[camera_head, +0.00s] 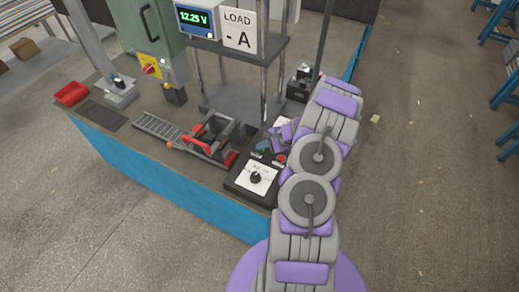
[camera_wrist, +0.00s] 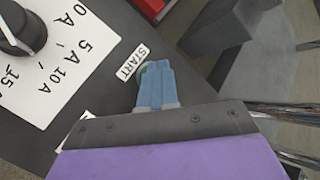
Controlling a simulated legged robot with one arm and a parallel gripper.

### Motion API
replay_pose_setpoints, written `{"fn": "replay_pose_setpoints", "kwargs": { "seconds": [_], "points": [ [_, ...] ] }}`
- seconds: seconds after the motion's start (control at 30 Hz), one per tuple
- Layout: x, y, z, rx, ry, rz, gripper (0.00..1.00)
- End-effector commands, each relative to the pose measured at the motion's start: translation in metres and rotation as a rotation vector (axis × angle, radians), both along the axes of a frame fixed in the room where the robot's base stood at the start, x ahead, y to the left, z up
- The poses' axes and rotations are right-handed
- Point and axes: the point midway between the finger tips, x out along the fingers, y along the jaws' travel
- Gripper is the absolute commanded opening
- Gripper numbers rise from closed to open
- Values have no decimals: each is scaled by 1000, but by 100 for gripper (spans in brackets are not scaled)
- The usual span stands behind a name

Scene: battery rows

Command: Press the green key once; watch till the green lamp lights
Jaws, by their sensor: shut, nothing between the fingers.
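My gripper (camera_wrist: 153,72) is shut and empty, its blue fingers pointing down over the control box (camera_wrist: 95,95). A thin green edge of the green key (camera_wrist: 143,68) shows at the fingertips, beside the START label (camera_wrist: 132,62). The fingers hide most of the key; I cannot tell whether it is pressed. In the head view my gripper (camera_head: 263,145) is at the upper part of the black control box (camera_head: 238,182). A red button (camera_head: 281,158) is right of it. I cannot make out a lit green lamp in either view.
The box has a black dial (camera_head: 256,177) on a white scale. A meter (camera_head: 194,17) reads 12.25 V in green, beside a sign (camera_head: 238,30) reading LOAD - A. A red-handled clamp (camera_head: 195,146) stands left of the box.

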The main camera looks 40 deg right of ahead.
Motion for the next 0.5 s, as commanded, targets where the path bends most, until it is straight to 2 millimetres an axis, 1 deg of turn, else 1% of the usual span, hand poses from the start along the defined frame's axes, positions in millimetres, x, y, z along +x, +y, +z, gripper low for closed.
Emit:
{"fn": "replay_pose_setpoints", "kwargs": {
  "seconds": [0.27, 0.5],
  "points": [
    [0, 0, 0, 0, 1, 1, 0],
    [0, 1, 10, -1, 0, 1, 0]
  ]
}}
